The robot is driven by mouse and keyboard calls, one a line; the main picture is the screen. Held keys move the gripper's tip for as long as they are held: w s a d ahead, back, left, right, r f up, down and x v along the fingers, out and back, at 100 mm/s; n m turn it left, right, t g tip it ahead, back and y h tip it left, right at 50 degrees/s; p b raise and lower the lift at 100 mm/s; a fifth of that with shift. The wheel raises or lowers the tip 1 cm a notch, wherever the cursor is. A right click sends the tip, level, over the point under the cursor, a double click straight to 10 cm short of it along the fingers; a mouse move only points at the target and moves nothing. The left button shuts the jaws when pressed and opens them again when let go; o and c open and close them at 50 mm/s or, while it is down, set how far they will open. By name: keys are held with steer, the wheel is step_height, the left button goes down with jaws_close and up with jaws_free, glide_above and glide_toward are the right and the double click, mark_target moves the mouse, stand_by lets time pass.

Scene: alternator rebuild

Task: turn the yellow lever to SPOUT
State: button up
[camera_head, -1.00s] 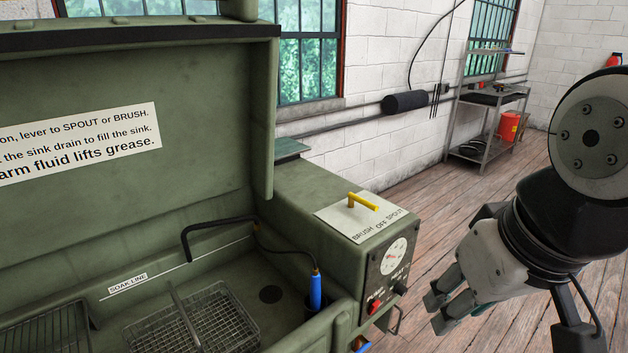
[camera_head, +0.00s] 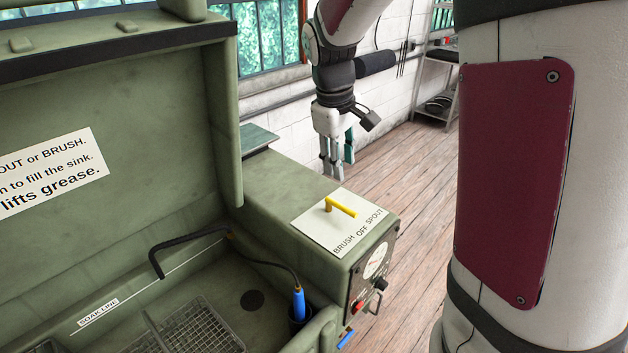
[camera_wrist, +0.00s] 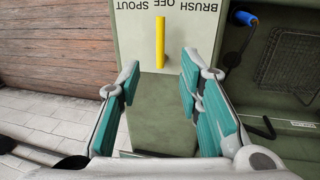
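The yellow lever (camera_head: 340,207) stands on a white plate (camera_head: 322,228) marked BRUSH, OFF and SPOUT, on top of the green washer's control box. Its handle points toward the OFF label. In the wrist view the yellow lever (camera_wrist: 160,42) lies beyond the fingertips, a little left of the middle between them. My gripper (camera_head: 338,170) hangs fingers down behind the lever plate, apart from it. In the wrist view my gripper (camera_wrist: 160,78) is open, with teal pads apart and nothing between them.
The washer's raised lid (camera_head: 110,130) stands at the left. The sink holds wire baskets (camera_head: 195,330), a black spout (camera_head: 185,240) and a blue-handled brush (camera_head: 299,303). A red switch (camera_head: 358,306) and a dial are on the box front. A metal shelf (camera_head: 436,85) stands farther back.

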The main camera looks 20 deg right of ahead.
mark_target(345, 208)
steer(key=f, duration=0.4)
steer(key=d+f, duration=0.1)
steer(key=f, duration=0.4)
steer(key=w+d+f, duration=0.1)
steer(key=f, duration=0.3)
steer(key=shift+d+f+p, duration=0.2)
steer(key=shift+p, duration=0.15)
steer(key=shift+c, duration=0.3)
jaws_close()
